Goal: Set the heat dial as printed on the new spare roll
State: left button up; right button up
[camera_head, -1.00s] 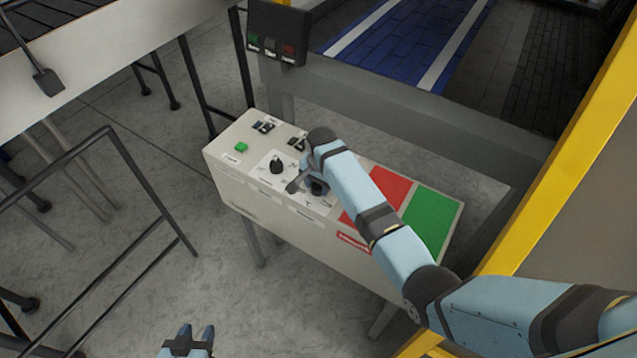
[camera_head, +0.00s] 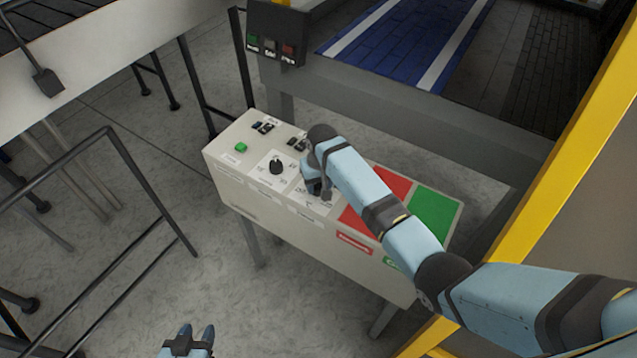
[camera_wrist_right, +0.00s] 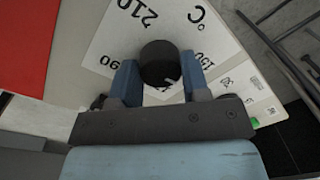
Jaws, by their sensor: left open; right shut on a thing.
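The heat dial is a black round knob (camera_wrist_right: 160,62) on a white plate marked with °C, 210 and what looks like 190, upside down in the right wrist view. A small pale mark shows on the knob's near side. My right gripper (camera_wrist_right: 157,84) is shut on this knob, one blue finger on each side. In the head view my right gripper (camera_head: 318,188) is over the control box (camera_head: 300,240) and mostly hides the dial. My left gripper (camera_head: 188,338) is open and empty at the bottom edge, away from the box. No spare roll is in view.
A second black knob (camera_head: 277,167) stands left of my right gripper. A green button (camera_head: 240,147) and small black switches (camera_head: 263,127) are further back. Red (camera_head: 378,197) and green (camera_head: 432,216) areas lie on the right. A yellow post (camera_head: 560,160) stands beyond.

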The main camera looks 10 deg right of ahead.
jog(key=n, duration=0.3)
jog(key=shift+n, duration=1.2)
jog(key=shift+r, duration=0.1)
jog(key=o, duration=0.9)
jog(key=r, duration=0.4)
jog(key=r+b, duration=0.1)
jog(key=r, duration=0.8)
jog(key=shift+w+d+r+b, duration=0.25)
jog(key=shift+d+r+b, duration=0.05)
jog(key=shift+r+b, duration=0.1)
